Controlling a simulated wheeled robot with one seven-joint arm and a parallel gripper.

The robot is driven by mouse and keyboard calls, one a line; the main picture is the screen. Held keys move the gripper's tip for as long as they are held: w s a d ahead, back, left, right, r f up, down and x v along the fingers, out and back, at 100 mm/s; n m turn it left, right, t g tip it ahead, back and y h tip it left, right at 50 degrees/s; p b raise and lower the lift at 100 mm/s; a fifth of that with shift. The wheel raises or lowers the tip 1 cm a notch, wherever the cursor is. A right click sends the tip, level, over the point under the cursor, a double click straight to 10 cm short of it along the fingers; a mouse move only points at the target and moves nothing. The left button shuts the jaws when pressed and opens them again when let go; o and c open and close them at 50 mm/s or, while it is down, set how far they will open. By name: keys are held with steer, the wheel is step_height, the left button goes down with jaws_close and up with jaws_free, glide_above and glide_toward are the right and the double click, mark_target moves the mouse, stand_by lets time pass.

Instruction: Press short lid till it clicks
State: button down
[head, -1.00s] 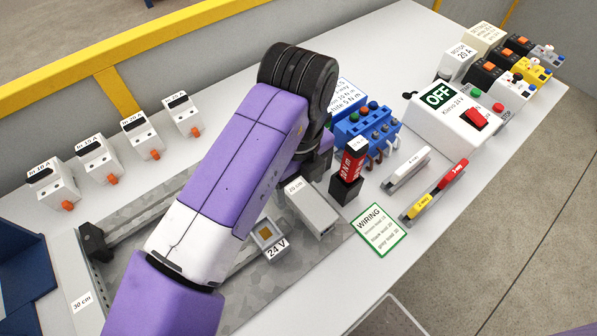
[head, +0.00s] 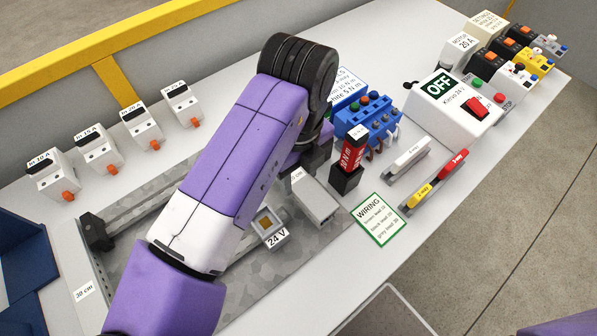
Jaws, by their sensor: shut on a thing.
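The short lid (head: 317,204) is a grey piece with a small length label at its far end. It lies over the trunking on the metal mounting plate (head: 250,293), right of the 24 V box (head: 268,228). My gripper (head: 301,163) is at the lid's far end, mostly hidden behind my purple arm. Its dark grey part shows beside the black wrist joint, and it is shut on the lid. The fingertips are not clear, and I cannot tell whether the lid is fully seated.
Several white breakers (head: 99,149) stand along the back left. A red torque tool (head: 352,160) in a black holder and a blue terminal block (head: 366,125) stand right of the lid. The WIRING card (head: 379,219) lies in front. The OFF box (head: 453,108) is farther right.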

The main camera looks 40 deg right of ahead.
mark_target(299, 179)
steer(key=shift+f, duration=0.35)
stand_by(0.4)
steer(key=c, duration=0.6)
jaws_free()
steer(key=shift+c, duration=0.2)
steer(key=shift+r, duration=0.15)
step_height(299, 179, up, 8)
steer(key=shift+f+b, duration=0.15)
steer(key=shift+b, duration=0.15)
